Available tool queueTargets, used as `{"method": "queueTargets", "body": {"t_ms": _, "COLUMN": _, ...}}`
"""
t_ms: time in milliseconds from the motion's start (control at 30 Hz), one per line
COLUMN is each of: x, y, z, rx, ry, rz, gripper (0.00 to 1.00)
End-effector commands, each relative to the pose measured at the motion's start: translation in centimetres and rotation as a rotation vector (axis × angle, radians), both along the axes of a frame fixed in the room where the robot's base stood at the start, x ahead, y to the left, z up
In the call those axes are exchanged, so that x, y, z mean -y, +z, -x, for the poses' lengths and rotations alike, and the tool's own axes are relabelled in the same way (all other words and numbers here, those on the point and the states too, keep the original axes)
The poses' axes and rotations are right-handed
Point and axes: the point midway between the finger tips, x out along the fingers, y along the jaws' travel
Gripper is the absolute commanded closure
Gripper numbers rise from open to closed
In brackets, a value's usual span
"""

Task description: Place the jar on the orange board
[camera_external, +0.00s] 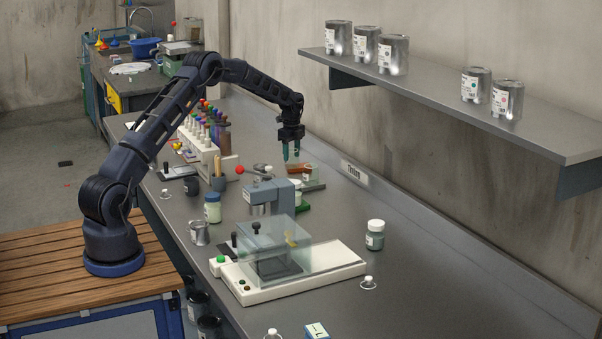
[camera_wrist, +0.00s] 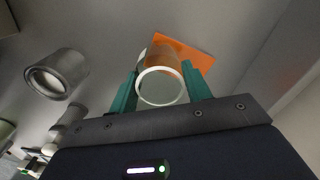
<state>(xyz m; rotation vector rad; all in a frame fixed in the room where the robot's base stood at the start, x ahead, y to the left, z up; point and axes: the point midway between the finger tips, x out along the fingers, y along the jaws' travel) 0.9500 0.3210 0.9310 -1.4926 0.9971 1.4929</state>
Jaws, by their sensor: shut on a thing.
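The jar (camera_wrist: 160,88), pale-rimmed and round, sits between the two teal fingers of my gripper (camera_wrist: 160,92) in the wrist view, which are shut on it. The orange board (camera_wrist: 190,52) shows behind the jar, partly hidden by it. Whether the jar touches the board cannot be told. In the external view my gripper (camera_external: 291,152) points down above the bench; the held jar is not clear there. A small orange-brown flat thing (camera_external: 315,186) lies below and to the right of the gripper, probably the board.
A grey metal cylinder (camera_wrist: 58,75) stands left of the gripper in the wrist view. In the external view, a grey device (camera_external: 270,192) and a white machine with a clear cover (camera_external: 290,275) stand nearer the camera. A white-lidded jar (camera_external: 375,236) stands right, with bare bench around it.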

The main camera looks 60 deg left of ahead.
Motion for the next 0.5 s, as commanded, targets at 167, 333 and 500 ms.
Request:
{"method": "queueTargets", "body": {"t_ms": 167, "x": 0.00, "y": -0.03, "z": 0.00, "rx": 0.000, "ry": 0.000, "rz": 0.000, "gripper": 0.74}}
{"method": "queueTargets", "body": {"t_ms": 333, "x": 0.01, "y": -0.24, "z": 0.00, "rx": 0.000, "ry": 0.000, "rz": 0.000, "gripper": 0.38}}
{"method": "queueTargets", "body": {"t_ms": 500, "x": 0.01, "y": -0.23, "z": 0.00, "rx": 0.000, "ry": 0.000, "rz": 0.000, "gripper": 0.30}}
